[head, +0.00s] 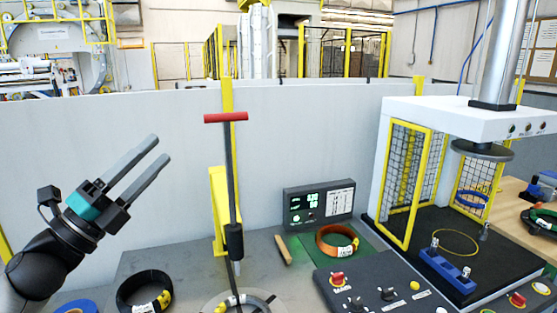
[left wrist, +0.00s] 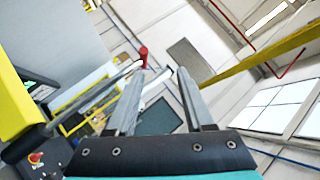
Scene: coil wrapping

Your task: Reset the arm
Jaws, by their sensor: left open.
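My left gripper (head: 150,168) is raised at the left in the head view, above the table. Its two long grey fingers are apart with nothing between them. In the left wrist view the gripper (left wrist: 163,92) also shows open and empty, facing the wall and ceiling of the hall. My right gripper is in neither view.
A tool with a red T-handle (head: 226,117) stands upright in mid-table. A black coil (head: 130,292), a copper coil (head: 320,243) by a display box (head: 290,208), and a control panel (head: 350,290) are on the table. A caged press (head: 400,112) stands right. A grey partition (head: 300,120) runs behind.

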